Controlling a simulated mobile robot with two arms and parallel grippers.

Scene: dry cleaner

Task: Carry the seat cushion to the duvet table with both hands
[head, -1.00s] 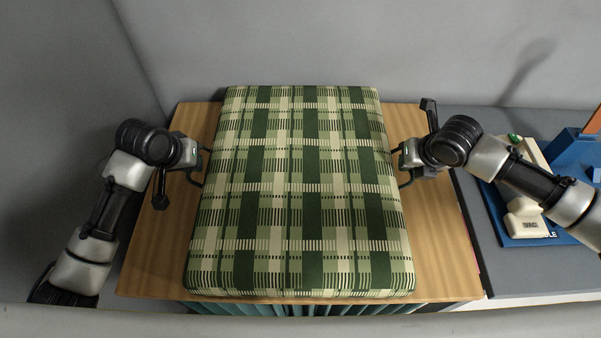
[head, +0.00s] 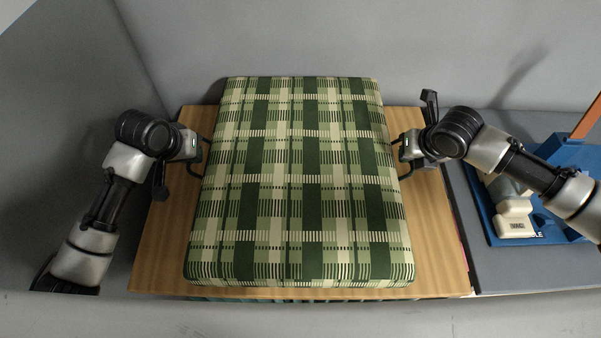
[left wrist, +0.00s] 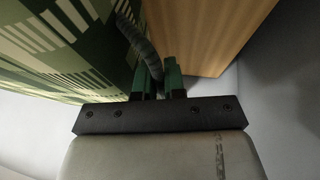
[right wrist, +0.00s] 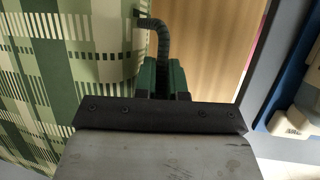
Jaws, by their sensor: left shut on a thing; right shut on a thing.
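The seat cushion (head: 300,185) is a thick green and cream plaid block in the middle of the head view, above or on a wooden table top (head: 165,240). I cannot tell how far it is from the wood. My left gripper (head: 203,152) is at its left side and my right gripper (head: 397,150) at its right side. In the left wrist view the green fingers (left wrist: 160,80) are shut on a dark handle loop (left wrist: 140,45) at the cushion's side. In the right wrist view the fingers (right wrist: 163,78) are shut on a similar loop (right wrist: 160,35).
A grey counter (head: 530,265) adjoins the table on the right, with a blue tray (head: 490,215) and a cream object (head: 515,220) marked with letters. Grey walls (head: 300,40) stand close behind and to the left. A pale edge (head: 300,315) crosses the front.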

